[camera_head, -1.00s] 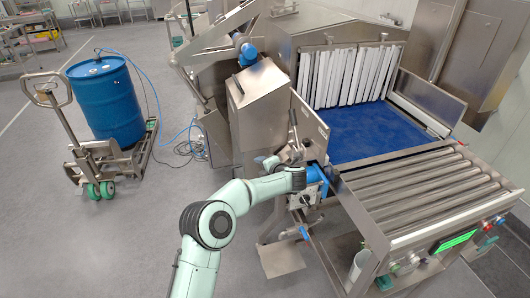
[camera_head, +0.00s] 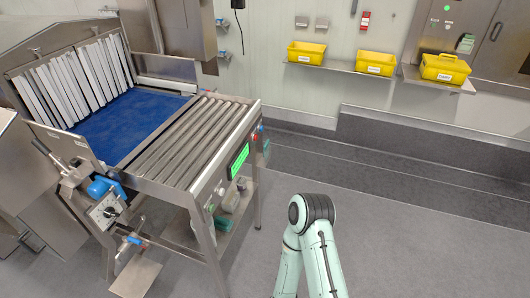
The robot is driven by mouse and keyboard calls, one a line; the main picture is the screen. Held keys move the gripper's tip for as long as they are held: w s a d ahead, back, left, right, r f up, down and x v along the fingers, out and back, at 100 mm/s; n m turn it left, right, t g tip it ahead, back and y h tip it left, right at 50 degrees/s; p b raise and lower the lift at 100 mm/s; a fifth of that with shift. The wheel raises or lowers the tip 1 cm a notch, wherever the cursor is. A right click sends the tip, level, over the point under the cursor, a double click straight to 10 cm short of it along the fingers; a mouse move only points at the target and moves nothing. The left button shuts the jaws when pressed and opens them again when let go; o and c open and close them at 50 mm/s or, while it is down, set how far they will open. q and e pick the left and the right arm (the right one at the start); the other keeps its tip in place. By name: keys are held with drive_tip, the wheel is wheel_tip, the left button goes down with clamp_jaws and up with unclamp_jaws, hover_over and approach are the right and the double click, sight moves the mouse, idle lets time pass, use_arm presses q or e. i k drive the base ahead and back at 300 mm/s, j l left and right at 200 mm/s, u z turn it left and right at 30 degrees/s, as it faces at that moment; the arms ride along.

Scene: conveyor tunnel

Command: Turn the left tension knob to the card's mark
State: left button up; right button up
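A pale square plate with a dark round knob (camera_head: 108,211) sits on the side of the conveyor frame, at the left of the head view. I cannot make out its pointer or scale. A blue part (camera_head: 104,187) is just above it and a small blue-handled lever (camera_head: 132,239) below it. I cannot pick out the card with the mark. Neither gripper is in view. One pale green arm of mine rises at the bottom, right of the conveyor, with only its upper links and elbow showing. No arm of mine is at the knob.
The roller conveyor (camera_head: 188,150) adjoins the blue belt (camera_head: 125,125) at the strip-curtain tunnel (camera_head: 75,78). A green-lit screen (camera_head: 240,160) faces the aisle. Yellow bins (camera_head: 375,63) stand on wall shelves at the back. The floor (camera_head: 420,240) at right is clear.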

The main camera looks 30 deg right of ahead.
sight(109, 212)
drive_tip(key=l+u, duration=0.3)
drive_tip(key=l, duration=3)
drive_tip(key=l+u, duration=0.15)
drive_tip(key=u, duration=1.35)
drive_tip(key=k+j, duration=0.05)
